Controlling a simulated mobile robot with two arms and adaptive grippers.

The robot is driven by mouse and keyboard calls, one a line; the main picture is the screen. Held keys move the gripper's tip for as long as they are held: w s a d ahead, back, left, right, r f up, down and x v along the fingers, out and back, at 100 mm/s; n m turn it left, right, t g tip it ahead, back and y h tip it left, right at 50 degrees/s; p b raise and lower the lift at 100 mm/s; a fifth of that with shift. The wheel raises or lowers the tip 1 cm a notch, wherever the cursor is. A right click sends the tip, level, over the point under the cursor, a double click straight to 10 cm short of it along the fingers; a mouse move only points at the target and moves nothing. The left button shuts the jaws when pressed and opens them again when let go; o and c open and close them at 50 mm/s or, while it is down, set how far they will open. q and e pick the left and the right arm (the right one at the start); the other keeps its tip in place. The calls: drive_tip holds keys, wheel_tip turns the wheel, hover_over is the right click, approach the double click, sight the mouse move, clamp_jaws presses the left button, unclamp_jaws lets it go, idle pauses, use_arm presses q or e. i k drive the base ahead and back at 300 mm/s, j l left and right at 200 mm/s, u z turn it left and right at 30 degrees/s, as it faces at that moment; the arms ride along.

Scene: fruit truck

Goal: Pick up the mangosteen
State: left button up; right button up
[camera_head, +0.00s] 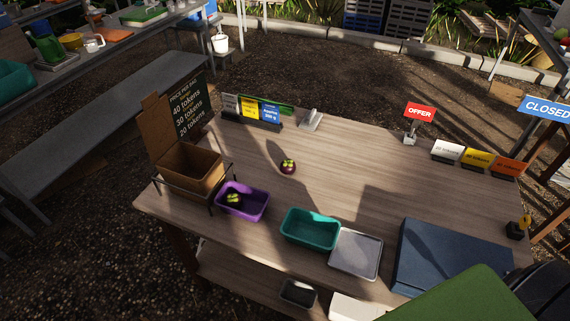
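A mangosteen (289,168), dark purple with a green-yellow top, sits on the bare wooden table (345,175), left of its middle. A similar dark fruit with a yellow-green top (234,199) lies in the purple bin (254,210) in front of it to the left; it looks like another mangosteen, partly in shadow. Neither of my grippers shows in the head view. Nothing touches the mangosteen on the table.
A teal bin (311,228), a metal tray (357,253) and a dark blue box (450,258) line the front edge. An open cardboard box (190,172) stands at the left. Sign holders (252,112) stand at the back. Table around the mangosteen is clear.

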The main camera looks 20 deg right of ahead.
sight(287, 166)
drive_tip(key=i+j+z, duration=0.15)
drive_tip(key=j+z, duration=0.15)
drive_tip(key=i+j+z, duration=0.1)
drive_tip(key=j+z, duration=0.25)
drive_tip(key=j, duration=0.15)
drive_tip(key=j+z, duration=0.3)
drive_tip(key=i+j, duration=0.05)
drive_tip(key=j, duration=0.05)
